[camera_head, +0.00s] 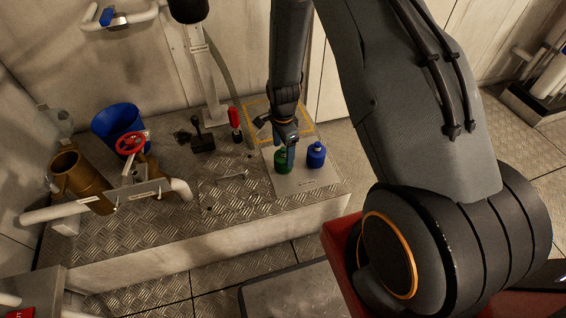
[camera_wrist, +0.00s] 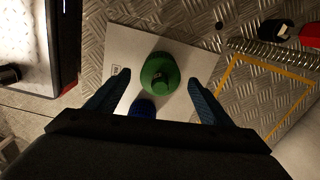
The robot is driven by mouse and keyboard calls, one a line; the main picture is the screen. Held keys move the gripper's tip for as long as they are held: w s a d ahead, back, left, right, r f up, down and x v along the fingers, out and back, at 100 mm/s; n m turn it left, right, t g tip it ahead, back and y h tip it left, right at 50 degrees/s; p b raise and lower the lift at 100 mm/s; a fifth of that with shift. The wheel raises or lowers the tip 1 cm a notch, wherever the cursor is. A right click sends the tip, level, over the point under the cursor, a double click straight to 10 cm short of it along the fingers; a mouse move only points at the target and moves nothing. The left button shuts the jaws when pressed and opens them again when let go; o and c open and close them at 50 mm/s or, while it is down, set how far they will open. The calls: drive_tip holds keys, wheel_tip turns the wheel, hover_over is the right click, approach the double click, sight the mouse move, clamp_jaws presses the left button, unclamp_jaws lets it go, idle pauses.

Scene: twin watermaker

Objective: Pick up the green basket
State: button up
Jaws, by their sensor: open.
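The green basket (camera_head: 281,164) looks like a small round green container with a narrower top. It stands upright on a pale plate (camera_head: 301,184) on the metal-topped bench. My gripper (camera_head: 287,148) is right above it in the head view and hides part of its top. In the wrist view, my open gripper (camera_wrist: 159,80) has one finger on each side of the green basket (camera_wrist: 159,72), with gaps between. Whether the fingertips are down at its height I cannot tell.
A similar blue container (camera_head: 316,156) stands close on the right; the wrist view shows it partly hidden (camera_wrist: 143,106). A red-handled lever (camera_head: 235,120), a black lever (camera_head: 202,139), a blue bucket (camera_head: 117,122) and a red valve wheel (camera_head: 131,142) stand to the left.

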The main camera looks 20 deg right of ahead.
sight(283, 160)
wheel_tip(283, 160, down, 6)
drive_tip(key=shift+f+b, duration=0.1)
drive_tip(key=shift+b, duration=0.45)
drive_tip(key=c, duration=1.2)
drive_tip(key=shift+o, duration=0.2)
wheel_tip(283, 160, up, 10)
drive_tip(key=shift+r+p, duration=0.1)
drive_tip(key=shift+p, duration=0.75)
